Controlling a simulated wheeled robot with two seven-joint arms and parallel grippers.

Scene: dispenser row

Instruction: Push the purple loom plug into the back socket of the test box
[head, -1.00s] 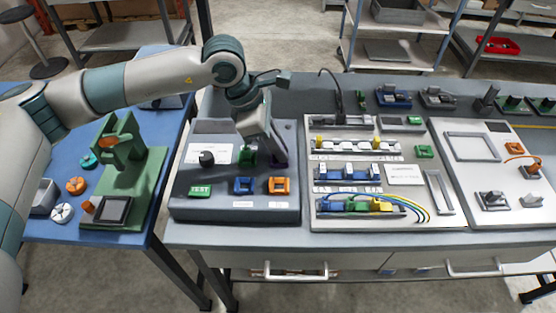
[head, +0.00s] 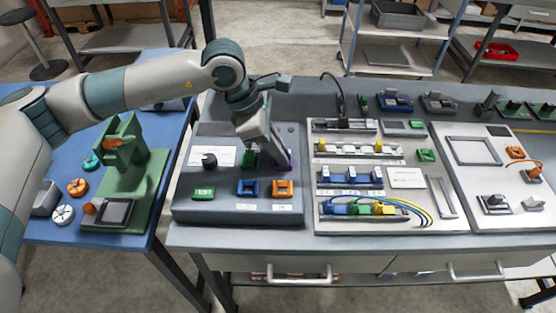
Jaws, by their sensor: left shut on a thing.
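The test box (head: 240,217) is a dark grey box near the left end of the grey bench. It carries a green TEST button (head: 203,193), a black knob (head: 209,160), and blue (head: 248,187) and orange (head: 283,187) sockets along the front. A green socket (head: 250,159) sits farther back, partly covered by my gripper. My left gripper (head: 283,161) points down at the right rear of the box, shut on the purple loom plug (head: 289,158). Only a thin purple strip shows. The gripper hides whatever is under the plug, so I cannot tell whether it is seated. My right gripper is out of view.
A white board (head: 330,221) with rows of coloured connectors and wires stands just right of the box. Another white board (head: 480,217) is farther right. A green fixture (head: 122,168) stands on the blue table at left. The bench's front strip is clear.

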